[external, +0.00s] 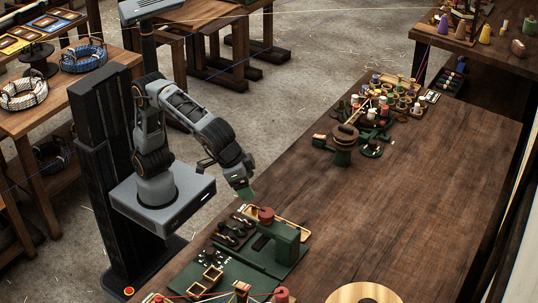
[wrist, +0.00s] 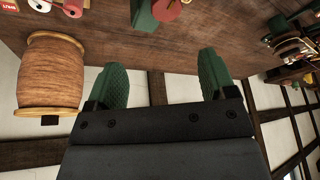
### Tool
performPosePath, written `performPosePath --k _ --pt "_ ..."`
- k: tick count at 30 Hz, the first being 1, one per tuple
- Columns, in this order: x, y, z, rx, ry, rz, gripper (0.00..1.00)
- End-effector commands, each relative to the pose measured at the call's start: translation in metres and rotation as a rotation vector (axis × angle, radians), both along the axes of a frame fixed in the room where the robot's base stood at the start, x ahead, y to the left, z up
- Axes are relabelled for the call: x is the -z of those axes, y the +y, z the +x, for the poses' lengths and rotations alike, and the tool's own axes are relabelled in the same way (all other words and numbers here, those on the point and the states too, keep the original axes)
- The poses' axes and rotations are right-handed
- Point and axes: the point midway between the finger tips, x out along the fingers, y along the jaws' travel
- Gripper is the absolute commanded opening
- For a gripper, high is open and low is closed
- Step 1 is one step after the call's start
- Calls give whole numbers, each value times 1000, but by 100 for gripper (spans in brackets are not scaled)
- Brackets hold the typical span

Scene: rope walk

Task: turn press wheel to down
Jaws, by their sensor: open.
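The green press (external: 286,243) stands on a green base on the near bench, with a dark red round wheel (external: 266,214) at its upper left. In the wrist view a green block (wrist: 144,14) with a reddish round part (wrist: 167,9) shows at the top edge, cut off; it looks like the press and its wheel. My gripper (external: 246,193) hangs just behind and left of the wheel in the external view, apart from it. In the wrist view its two green fingers (wrist: 163,78) are spread wide with nothing between them. The wheel's exact setting cannot be told.
A large wooden spool (wrist: 50,72) is left of my fingers in the wrist view. A tray of small tools (external: 234,231) lies left of the press. A round wooden disc (external: 363,294) is at the front. The bench (external: 400,205) is clear right of the press.

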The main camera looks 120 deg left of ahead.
Motion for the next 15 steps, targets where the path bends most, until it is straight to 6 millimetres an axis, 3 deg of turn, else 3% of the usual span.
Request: performPosePath --k 8,15 --pt "7 8 -2 -156 -18 -24 77" --pt "47 19 9 -158 -17 -24 77"
